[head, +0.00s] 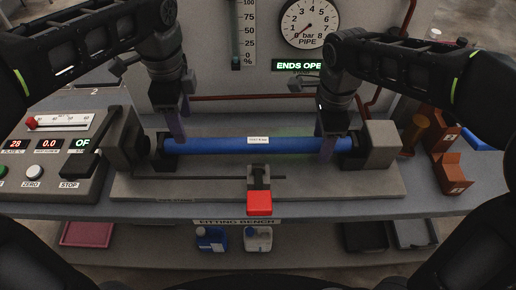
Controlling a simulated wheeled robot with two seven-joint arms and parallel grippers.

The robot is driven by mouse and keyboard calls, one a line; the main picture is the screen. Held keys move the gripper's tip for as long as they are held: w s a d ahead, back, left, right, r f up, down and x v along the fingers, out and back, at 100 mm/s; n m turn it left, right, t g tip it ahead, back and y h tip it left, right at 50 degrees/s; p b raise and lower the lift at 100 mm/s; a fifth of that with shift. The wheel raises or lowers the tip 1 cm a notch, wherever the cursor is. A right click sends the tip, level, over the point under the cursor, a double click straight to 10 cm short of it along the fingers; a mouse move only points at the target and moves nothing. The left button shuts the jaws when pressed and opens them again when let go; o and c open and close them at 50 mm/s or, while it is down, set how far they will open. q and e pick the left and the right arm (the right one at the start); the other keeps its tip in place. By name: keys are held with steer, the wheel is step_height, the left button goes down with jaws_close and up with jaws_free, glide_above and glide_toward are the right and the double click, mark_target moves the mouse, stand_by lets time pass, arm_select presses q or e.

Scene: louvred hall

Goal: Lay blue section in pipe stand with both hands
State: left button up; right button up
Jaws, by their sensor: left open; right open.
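The blue section (220,145) is a blue pipe with black ends and a white label. It lies level, left to right, in the grey pipe stand (200,188) between the left end block (121,138) and the right end block (381,146). My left gripper (177,138) is open at the pipe's left end. My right gripper (327,150) is open at its right end. The fingers overlap the pipe in the head view, and I cannot tell whether they touch it. A red-handled clamp (259,202) stands at the front middle of the stand.
A control box (55,150) with lit displays stands at the left. Brown angled holders (448,172) stand at the right. A gauge (309,22) and a green "ENDS OPE…" sign (292,66) are on the panel behind. Jugs (211,238) and trays sit on the shelf below.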

step_height(320, 180, up, 8)
steer(key=shift+f, duration=0.25)
stand_by(0.6)
